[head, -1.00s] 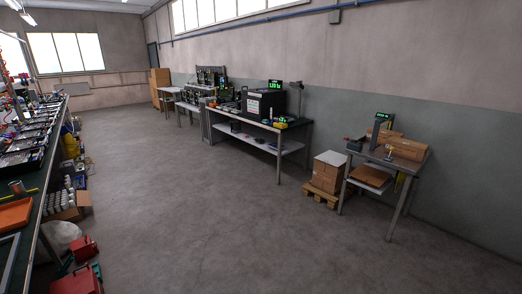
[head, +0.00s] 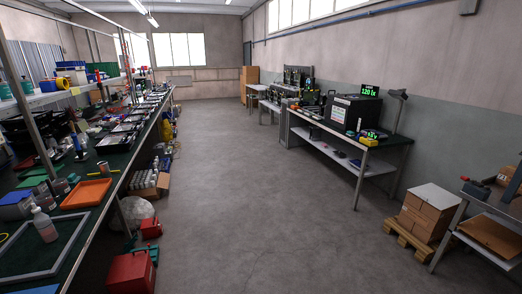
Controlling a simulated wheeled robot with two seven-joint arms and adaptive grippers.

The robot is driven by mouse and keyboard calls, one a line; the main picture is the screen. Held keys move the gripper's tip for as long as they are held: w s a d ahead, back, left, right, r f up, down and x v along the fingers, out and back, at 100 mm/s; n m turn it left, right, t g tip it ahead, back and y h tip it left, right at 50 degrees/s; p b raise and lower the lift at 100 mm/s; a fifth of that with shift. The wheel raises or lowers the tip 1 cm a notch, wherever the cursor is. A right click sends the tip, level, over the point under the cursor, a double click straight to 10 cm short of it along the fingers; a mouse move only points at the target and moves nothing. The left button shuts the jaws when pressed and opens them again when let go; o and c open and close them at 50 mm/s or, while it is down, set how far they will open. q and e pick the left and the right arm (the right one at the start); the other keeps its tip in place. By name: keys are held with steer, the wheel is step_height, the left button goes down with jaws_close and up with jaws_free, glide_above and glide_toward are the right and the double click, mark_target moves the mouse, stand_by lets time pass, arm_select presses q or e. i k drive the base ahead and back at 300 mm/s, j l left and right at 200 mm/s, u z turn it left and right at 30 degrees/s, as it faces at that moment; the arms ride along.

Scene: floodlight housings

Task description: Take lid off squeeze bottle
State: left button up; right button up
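A clear squeeze bottle (head: 44,225) with a pale lid (head: 37,210) stands upright near the front of the long workbench at the left of the head view. Neither of my grippers is in view.
An orange tray (head: 87,194) lies on the bench behind the bottle. A shelf on posts (head: 38,100) stands above the bench's far side. Red boxes (head: 131,272) and a cardboard box (head: 150,188) sit on the floor along the bench. The middle floor is clear.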

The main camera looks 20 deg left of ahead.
mark_target(36, 210)
steer(key=i+j+u, duration=0.1)
steer(key=i+u, duration=0.3)
steer(key=i+l+u, duration=0.1)
steer(key=i+u, duration=0.9)
steer(key=i, duration=0.25)
steer(key=i+u, duration=0.25)
steer(key=u, duration=0.2)
steer(key=i+l+u, duration=0.1)
steer(key=i+u, duration=0.15)
steer(key=u, duration=0.15)
steer(key=i+u, duration=0.15)
steer(key=u, duration=0.3)
steer(key=i+u, duration=0.15)
steer(key=u, duration=0.3)
steer(key=i+u, duration=0.15)
steer(key=u, duration=0.25)
steer(key=i+u, duration=0.2)
steer(key=u, duration=0.2)
steer(key=i+l+u, duration=0.1)
steer(key=u, duration=0.3)
